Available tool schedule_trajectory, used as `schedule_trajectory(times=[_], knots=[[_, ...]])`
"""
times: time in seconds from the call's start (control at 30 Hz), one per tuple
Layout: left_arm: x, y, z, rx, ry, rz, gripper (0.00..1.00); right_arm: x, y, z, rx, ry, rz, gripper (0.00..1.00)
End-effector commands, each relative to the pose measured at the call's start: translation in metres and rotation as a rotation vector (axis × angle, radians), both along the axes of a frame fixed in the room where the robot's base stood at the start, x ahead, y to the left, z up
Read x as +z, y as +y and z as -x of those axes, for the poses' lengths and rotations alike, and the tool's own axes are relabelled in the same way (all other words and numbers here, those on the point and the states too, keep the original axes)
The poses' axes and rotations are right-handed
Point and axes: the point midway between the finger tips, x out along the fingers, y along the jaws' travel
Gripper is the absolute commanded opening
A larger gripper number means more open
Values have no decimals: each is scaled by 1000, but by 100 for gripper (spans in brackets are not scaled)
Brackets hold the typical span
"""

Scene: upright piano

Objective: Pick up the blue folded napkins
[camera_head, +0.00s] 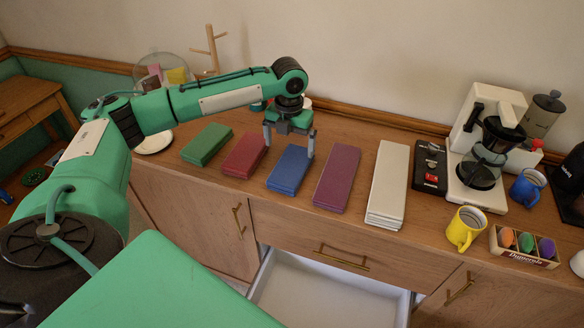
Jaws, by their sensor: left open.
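The blue folded napkins (288,172) lie as a flat stack on the wooden cabinet top, between a red stack (245,156) and a purple stack (337,178). My left gripper (289,150) points down over the far part of the blue stack. Its jaws are open, one finger on the left side and one on the right. Whether the fingers touch the napkins cannot be told. My right gripper is not in view.
A green stack (207,145) and a white stack (388,185) lie in the same row. A white drawer (326,296) is open below.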

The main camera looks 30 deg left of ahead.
Motion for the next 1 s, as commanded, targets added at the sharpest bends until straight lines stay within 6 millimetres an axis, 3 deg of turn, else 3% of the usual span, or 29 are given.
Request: schedule_trajectory(times=[0.1,0.37,0.6,0.93,1.0], knots=[[-18,0,0,0,3,0,100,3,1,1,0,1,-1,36],[-38,-2,0,0,2,-1,100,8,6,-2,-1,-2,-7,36],[-72,-7,0,-1,2,-1,100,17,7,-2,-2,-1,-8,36],[-81,-6,0,-1,0,0,100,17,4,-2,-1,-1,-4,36],[-81,-6,0,-1,0,0,86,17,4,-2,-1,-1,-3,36]])
